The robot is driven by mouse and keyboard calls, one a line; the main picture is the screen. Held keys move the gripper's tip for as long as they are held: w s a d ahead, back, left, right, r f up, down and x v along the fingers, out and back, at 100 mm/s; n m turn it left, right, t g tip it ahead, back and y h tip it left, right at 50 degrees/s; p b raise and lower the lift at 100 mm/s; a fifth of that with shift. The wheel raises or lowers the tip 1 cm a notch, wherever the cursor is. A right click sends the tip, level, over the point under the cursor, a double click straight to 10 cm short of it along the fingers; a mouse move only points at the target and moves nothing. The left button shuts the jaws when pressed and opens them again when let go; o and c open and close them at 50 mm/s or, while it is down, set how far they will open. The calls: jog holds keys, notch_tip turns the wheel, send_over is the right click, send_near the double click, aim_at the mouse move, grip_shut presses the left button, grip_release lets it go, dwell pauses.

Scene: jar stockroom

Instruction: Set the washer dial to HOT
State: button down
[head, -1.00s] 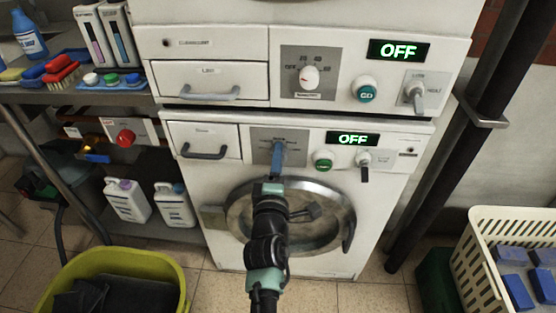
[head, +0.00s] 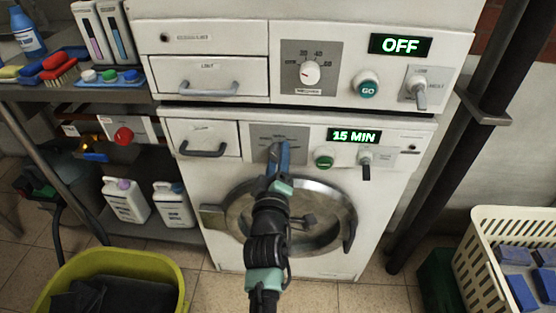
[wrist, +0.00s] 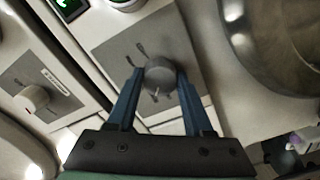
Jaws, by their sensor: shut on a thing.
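The washer (head: 195,195) is the lower white machine with a round door. Its dial (wrist: 158,75) is a dark grey round knob on a grey panel (head: 258,131). A pale pointer mark shows on the knob in the wrist view. The printed marks around it are too small or blurred to read, so I cannot tell its setting. My gripper (wrist: 160,80) has its blue fingers closed on either side of the dial; it also shows in the head view (head: 279,152), where it hides the dial. The washer's display (head: 353,136) reads 15 MIN in green.
The upper machine has its own white dial (head: 310,73), a green GO button (head: 367,88) and a display (head: 400,45) reading OFF. The washer has a green button (head: 324,162) and a small lever (head: 365,165). A yellow-green tub (head: 150,262) and a cream basket (head: 490,215) stand on the floor.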

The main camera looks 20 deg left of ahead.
jog(key=shift+m+p, duration=0.35)
jog(key=shift+m, duration=12.35)
jog(key=shift+c, duration=1.5)
grip_release()
jog(key=shift+s, duration=0.15)
